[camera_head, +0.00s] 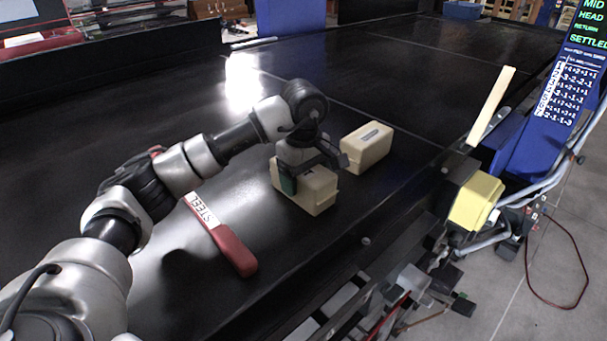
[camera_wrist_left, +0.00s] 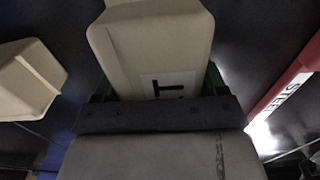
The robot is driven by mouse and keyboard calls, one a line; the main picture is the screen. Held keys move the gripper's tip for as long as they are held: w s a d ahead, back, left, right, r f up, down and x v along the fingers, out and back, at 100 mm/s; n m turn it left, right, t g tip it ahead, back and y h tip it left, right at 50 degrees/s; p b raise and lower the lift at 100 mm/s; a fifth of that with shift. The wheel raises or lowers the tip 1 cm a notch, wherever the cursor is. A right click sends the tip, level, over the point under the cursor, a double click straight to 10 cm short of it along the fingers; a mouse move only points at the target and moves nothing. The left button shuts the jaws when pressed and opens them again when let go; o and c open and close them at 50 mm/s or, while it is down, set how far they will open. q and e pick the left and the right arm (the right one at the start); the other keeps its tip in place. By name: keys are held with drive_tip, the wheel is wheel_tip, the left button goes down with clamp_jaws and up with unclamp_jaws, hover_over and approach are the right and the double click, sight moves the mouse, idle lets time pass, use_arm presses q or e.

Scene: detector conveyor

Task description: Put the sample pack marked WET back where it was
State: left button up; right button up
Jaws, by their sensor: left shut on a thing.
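My left gripper (camera_head: 312,172) is shut on a cream sample pack (camera_head: 318,196), with its fingers on either side. The pack is low over the black conveyor belt; I cannot tell whether it touches it. In the left wrist view the held pack (camera_wrist_left: 150,45) carries a white label, mostly hidden by the gripper, with a letter T showing. A second cream pack (camera_head: 366,147) stands on the belt just behind and right of it, apart from it. It also shows in the left wrist view (camera_wrist_left: 28,80). Its marking is not readable. My right gripper is not in view.
A red bar marked STEEL (camera_head: 222,236) lies on the black belt (camera_head: 400,75) left of the held pack. A yellow block (camera_head: 476,201) sits beyond the belt's right edge. A blue display stand (camera_head: 540,130) reads SETTLED. The far belt is clear.

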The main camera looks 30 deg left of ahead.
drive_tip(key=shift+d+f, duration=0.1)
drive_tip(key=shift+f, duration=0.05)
use_arm(q)
drive_tip(key=o, duration=0.8)
drive_tip(key=shift+d+f, duration=0.1)
drive_tip(key=shift+f, duration=0.05)
drive_tip(key=o, duration=0.4)
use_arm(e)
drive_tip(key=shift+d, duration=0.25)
use_arm(q)
drive_tip(key=shift+r, duration=0.3)
wheel_tip(320, 180, up, 4)
drive_tip(key=shift+f+b, duration=0.15)
drive_tip(key=shift+b, duration=0.9)
wheel_tip(320, 180, up, 7)
drive_tip(key=shift+r, duration=0.55)
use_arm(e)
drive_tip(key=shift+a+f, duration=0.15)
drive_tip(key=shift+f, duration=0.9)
